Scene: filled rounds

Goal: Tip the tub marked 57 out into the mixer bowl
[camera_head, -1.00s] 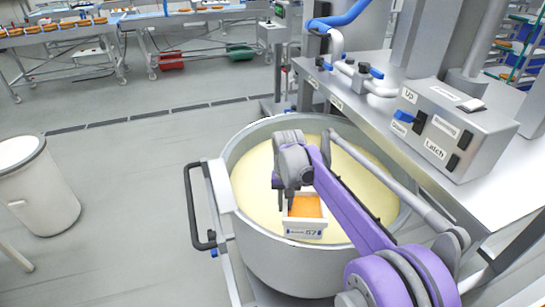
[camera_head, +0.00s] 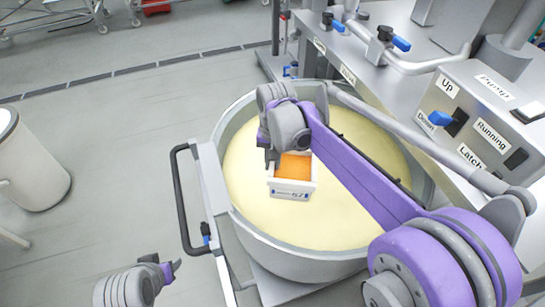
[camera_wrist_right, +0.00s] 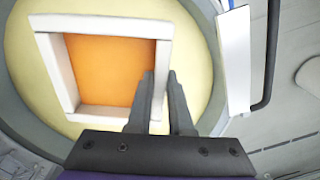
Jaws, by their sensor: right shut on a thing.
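The small white tub (camera_head: 291,194), marked 57 on its front wall, holds orange contents and looks about upright. It is over the large steel mixer bowl (camera_head: 223,203), which holds pale yellow dough or batter. My right gripper (camera_head: 271,158) is shut on one wall of the tub. In the right wrist view, the tub (camera_wrist_right: 52,75) shows its orange contents, and the right gripper's fingers (camera_wrist_right: 162,100) sit on either side of its wall. My left gripper (camera_head: 170,270) is low at the left, outside the bowl, apart from the tub; its jaw gap is unclear.
A black handle bar (camera_head: 183,205) stands at the bowl's left side. A control box (camera_head: 480,115) with labelled switches is at the right. A white bin (camera_head: 32,170) stands at the far left. Grey floor between bin and bowl is clear.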

